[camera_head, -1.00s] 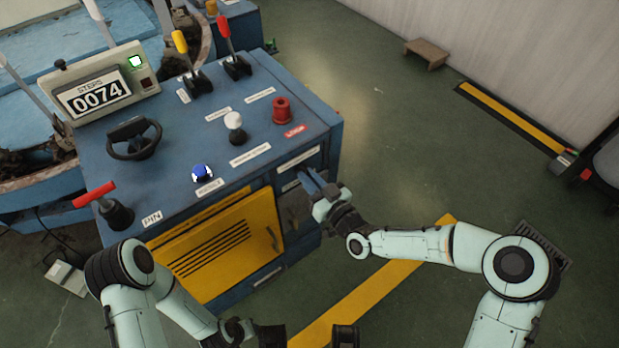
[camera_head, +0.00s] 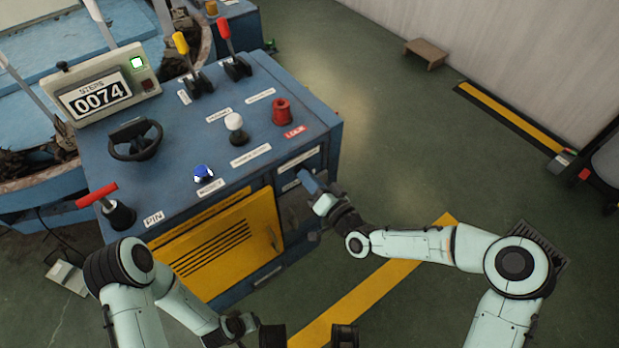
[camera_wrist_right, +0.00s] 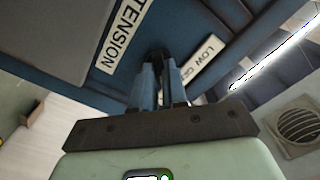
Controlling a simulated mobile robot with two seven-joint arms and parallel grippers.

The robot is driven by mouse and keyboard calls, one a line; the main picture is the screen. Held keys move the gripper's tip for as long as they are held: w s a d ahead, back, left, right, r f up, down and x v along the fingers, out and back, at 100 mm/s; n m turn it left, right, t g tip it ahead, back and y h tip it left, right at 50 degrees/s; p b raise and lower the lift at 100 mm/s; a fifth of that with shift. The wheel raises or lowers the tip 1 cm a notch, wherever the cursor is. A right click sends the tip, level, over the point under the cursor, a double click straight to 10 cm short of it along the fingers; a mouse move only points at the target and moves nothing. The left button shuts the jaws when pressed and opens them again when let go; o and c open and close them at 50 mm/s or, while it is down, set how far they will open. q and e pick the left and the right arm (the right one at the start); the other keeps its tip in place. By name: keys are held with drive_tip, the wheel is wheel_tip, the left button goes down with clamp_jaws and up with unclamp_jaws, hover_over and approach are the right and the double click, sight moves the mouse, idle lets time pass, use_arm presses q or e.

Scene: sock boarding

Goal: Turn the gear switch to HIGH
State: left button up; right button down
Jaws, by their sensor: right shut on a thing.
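The gear switch (camera_wrist_right: 158,57) is a small dark knob on the blue cabinet's front face, seen in the right wrist view. A white label (camera_wrist_right: 200,62) beside it reads LOW and the start of a second word; the rest is hidden. My right gripper (camera_wrist_right: 159,80) has its two blue fingers shut on the knob, one on each side. In the head view my right gripper (camera_head: 308,181) is at the cabinet's upper right front, and its hand hides the knob. I cannot read the switch position.
The blue cabinet (camera_head: 185,150) carries levers, a handwheel (camera_head: 135,139), a red knob (camera_head: 282,112), a white knob (camera_head: 235,124) and a STEPS counter (camera_head: 95,95) reading 0074. Its yellow door (camera_head: 225,245) is below the top.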

drive_tip(key=shift+f, duration=0.1)
idle(0.4)
drive_tip(key=c, duration=1.2)
unclamp_jaws()
drive_tip(key=shift+o, duration=0.2)
use_arm(q)
drive_tip(key=shift+r, duration=0.1)
drive_tip(key=shift+h, duration=0.3)
drive_tip(key=r+p, duration=0.1)
drive_tip(key=d+r+p, duration=0.1)
drive_tip(key=r, duration=0.1)
drive_tip(key=shift+s+d+r+p, duration=0.25)
drive_tip(key=shift+d+r+p, duration=0.1)
drive_tip(key=shift+d+p, duration=0.05)
use_arm(e)
drive_tip(key=v, duration=1.3)
drive_tip(key=shift+s+d, duration=0.2)
